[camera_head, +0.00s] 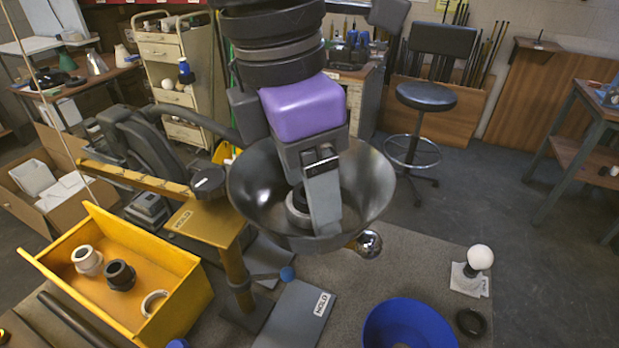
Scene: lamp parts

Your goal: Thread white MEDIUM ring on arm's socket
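My gripper (322,195), below a purple block, points down into a grey metallic bowl-shaped shade (376,185). Its near finger hides most of what lies between the fingers. A pale ring (297,217) with a dark part above it shows just left of the finger, inside the shade. I cannot tell whether the finger touches or grips it, or whether the ring is around a socket. The lamp arm's socket is not clearly seen; the shade and gripper cover that spot. The yellow bin (60,285) holds a white ring (87,261), a dark ring (119,275) and a thin white ring (154,303).
A blue bowl (385,325), a dark ring (471,323) and a white bulb (480,257) on a pale base are on the table (420,265). A yellow stand (212,222) is left of the shade.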

